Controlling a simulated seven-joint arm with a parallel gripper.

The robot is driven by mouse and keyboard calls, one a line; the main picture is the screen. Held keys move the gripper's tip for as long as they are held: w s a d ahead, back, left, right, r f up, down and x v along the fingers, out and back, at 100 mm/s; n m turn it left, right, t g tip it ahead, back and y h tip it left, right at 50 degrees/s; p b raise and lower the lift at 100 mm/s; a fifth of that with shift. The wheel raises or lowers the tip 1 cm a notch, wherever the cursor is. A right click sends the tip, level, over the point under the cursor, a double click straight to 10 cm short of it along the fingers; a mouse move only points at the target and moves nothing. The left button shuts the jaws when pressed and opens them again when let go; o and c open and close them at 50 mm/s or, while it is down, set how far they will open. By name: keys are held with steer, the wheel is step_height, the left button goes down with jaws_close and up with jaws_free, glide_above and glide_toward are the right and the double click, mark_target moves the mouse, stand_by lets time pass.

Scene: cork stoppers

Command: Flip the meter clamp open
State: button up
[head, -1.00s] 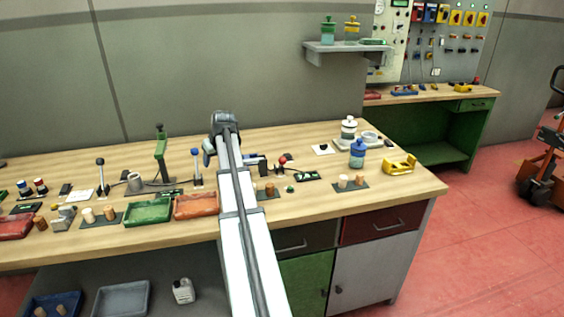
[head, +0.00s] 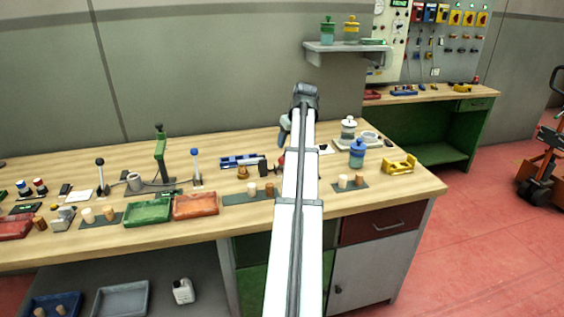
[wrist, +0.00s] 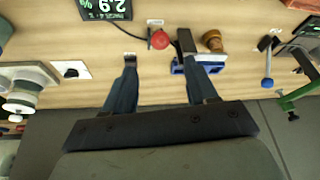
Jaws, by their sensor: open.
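In the head view a low blue fixture (head: 238,160) lies on the bench with a dark upright piece (head: 263,166) at its right end. I take it for the meter clamp, but cannot be sure. The wrist view shows the blue base (wrist: 206,66) with a dark bar (wrist: 187,42), which looks raised. My gripper (head: 284,130) is above the bench, to the right of the fixture. In the wrist view my gripper (wrist: 157,62) is open and empty, its right finger overlapping the near part of the fixture. The meter display (wrist: 105,8) reads about 2.9 %.
A red button (wrist: 159,39) sits near the display. A cork stopper (wrist: 213,41) stands beside the fixture. A blue-lidded jar (head: 357,154) and a yellow holder (head: 399,165) stand to the right. A blue-knobbed lever (head: 196,165) and green press (head: 160,158) stand to the left.

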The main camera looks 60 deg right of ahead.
mark_target(283, 158)
steer(key=x, duration=1.2)
steer(key=shift+f, duration=0.1)
steer(key=shift+c, duration=0.4)
jaws_close()
